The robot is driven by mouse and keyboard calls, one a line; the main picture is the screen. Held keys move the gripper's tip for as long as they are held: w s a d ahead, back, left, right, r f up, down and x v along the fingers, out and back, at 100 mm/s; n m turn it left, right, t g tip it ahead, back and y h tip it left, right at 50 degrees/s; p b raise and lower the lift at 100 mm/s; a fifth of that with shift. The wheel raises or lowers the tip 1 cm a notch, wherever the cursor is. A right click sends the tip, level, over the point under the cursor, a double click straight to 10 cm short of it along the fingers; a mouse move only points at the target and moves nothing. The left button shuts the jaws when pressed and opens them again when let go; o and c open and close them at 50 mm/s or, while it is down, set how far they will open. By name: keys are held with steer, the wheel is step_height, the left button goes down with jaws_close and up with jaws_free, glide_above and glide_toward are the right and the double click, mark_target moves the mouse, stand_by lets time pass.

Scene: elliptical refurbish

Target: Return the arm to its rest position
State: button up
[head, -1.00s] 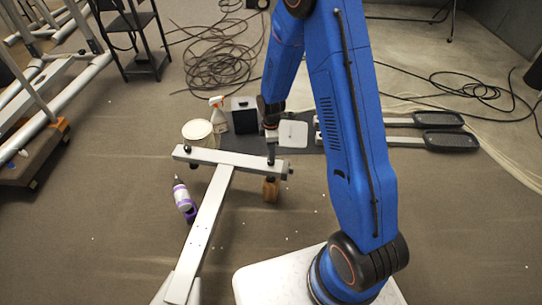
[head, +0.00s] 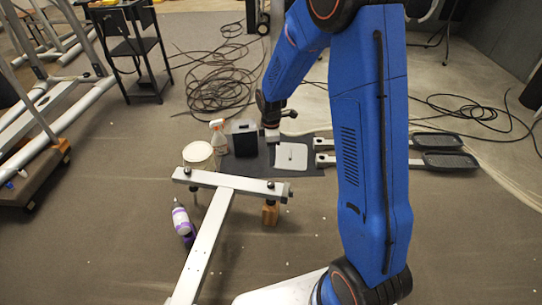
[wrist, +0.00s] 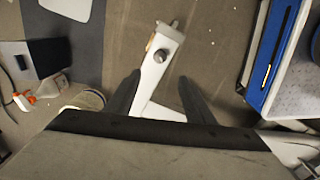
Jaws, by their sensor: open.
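My blue arm (head: 368,150) rises from the white base and bends over at the top. My gripper (head: 272,138) hangs pointing down above the grey frame's crossbar, seen against the dark mat. In the wrist view my gripper (wrist: 158,76) is open, its two dark fingers apart with nothing held between them. The light metal T-shaped frame (head: 230,183) shows below it, and its bolted end (wrist: 163,52) lies between and beyond the fingers. The fingers look clear of the frame.
Two foot pedals (head: 450,160) lie right. Cables (head: 220,80) coil behind.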

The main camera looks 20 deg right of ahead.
stand_by(0.3)
steer(key=s+d+r+m+t, duration=0.15)
steer(key=s+r+m, duration=0.25)
steer(key=s+r, duration=0.45)
steer(key=s+d+r+m+t, duration=0.15)
steer(key=s+r+m, duration=0.35)
steer(key=r, duration=0.7)
steer(key=s+d+r+m+t, duration=0.1)
steer(key=s+r+m, duration=0.2)
steer(key=s, duration=0.7)
steer(key=s+d+r+m, duration=0.2)
steer(key=s+r+m, duration=0.1)
steer(key=s, duration=0.7)
steer(key=shift+s+d+r+m+t, duration=0.25)
steer(key=shift+r+m+t, duration=0.15)
steer(key=shift+m, duration=0.1)
